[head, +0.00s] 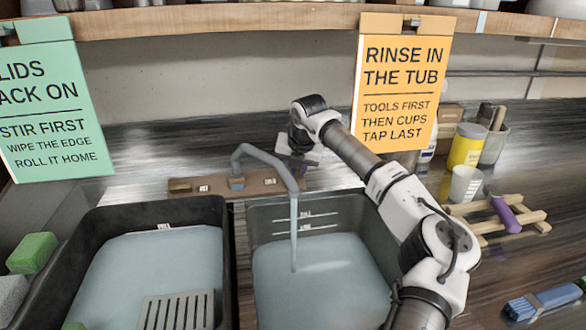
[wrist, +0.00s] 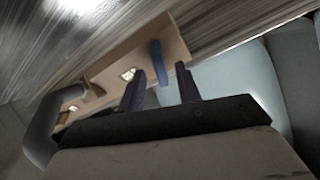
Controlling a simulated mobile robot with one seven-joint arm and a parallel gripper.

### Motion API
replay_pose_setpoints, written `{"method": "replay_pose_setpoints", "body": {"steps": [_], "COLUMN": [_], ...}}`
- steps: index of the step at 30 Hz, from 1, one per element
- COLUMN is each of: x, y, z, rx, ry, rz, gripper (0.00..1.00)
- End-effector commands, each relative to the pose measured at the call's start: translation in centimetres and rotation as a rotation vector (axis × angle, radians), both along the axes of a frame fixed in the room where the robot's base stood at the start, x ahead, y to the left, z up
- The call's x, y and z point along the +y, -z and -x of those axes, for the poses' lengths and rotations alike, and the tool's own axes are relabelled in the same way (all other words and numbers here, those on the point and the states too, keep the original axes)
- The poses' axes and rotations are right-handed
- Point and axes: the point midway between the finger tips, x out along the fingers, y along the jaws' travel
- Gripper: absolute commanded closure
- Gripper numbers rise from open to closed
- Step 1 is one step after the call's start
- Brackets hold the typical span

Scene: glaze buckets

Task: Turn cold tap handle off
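The grey tap (head: 266,158) rises from a wooden board (head: 205,186) behind the tubs, and water (head: 294,235) runs from its spout into the right tub. In the wrist view the tap (wrist: 42,125) is at the lower left. A blue handle (wrist: 159,63) stands on the board (wrist: 172,48) there, in line with the gap between my fingers. My gripper (wrist: 158,78) is open, a finger on each side of the handle in the picture; I cannot tell whether either touches it. In the head view my gripper (head: 298,155) is over the board's right end, and the handle is hidden.
Two dark tubs hold pale water, the left tub (head: 75,245) and the right tub (head: 318,215). An orange sign (head: 403,80) hangs close behind my arm. A yellow pot (head: 466,146), a white cup (head: 465,184) and a wooden rack (head: 530,217) stand at the right.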

Motion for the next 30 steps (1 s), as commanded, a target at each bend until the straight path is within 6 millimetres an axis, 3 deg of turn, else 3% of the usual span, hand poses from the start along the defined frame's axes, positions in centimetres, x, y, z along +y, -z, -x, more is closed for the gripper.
{"method": "replay_pose_setpoints", "body": {"steps": [6,14,22,30], "x": [0.3,0.3,0.2,0.2], "y": [1.4,1.5,1.5,1.5], "z": [-0.6,-0.6,-0.6,-0.6], "rx": [0.0,-0.001,-0.001,0.0], "ry": [0.0,-0.001,-0.001,0.008], "rz": [0.0,0.0,0.0,-0.005], "gripper": [0.66,0.66,1.0,1.0]}}
